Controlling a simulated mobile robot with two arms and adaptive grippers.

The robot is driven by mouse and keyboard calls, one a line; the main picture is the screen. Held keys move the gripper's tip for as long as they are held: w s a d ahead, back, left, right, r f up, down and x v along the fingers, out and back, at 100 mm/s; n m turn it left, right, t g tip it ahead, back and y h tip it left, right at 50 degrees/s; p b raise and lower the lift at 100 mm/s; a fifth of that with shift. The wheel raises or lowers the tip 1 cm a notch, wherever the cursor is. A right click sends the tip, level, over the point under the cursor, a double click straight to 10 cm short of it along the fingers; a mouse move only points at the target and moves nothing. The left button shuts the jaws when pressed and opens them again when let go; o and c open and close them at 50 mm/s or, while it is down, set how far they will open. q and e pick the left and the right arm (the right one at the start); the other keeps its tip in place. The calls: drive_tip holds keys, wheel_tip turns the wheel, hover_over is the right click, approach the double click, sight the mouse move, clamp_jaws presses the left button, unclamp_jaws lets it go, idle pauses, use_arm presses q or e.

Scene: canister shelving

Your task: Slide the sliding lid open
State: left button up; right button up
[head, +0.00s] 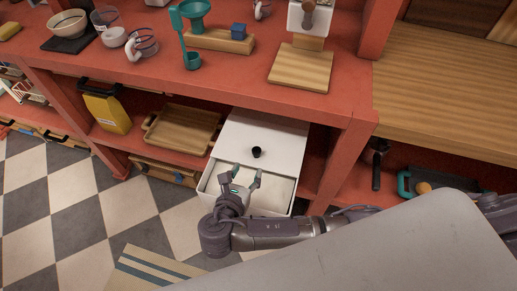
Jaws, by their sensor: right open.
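A white box (207,183) stands on the lower red shelf, under the counter. Its flat white sliding lid (262,130) has a black knob (257,152) near its front edge. The lid covers the back of the box, and the front part is uncovered, showing a pale interior (278,192). My right gripper (247,176) is open and empty over the uncovered front part. Its fingertips point toward the knob and look apart from it. My left gripper is not in view.
A wooden tray (183,130) and a yellow bag (107,112) share the shelf to the left. The red counter (230,80) overhangs the back of the box. A red post (345,160) stands at right. The checkered floor (95,215) is open at front left.

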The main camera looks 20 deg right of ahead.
sight(255, 154)
drive_tip(key=x, duration=1.1)
drive_tip(key=shift+w+d+b, duration=0.1)
drive_tip(key=shift+b, duration=0.25)
clamp_jaws()
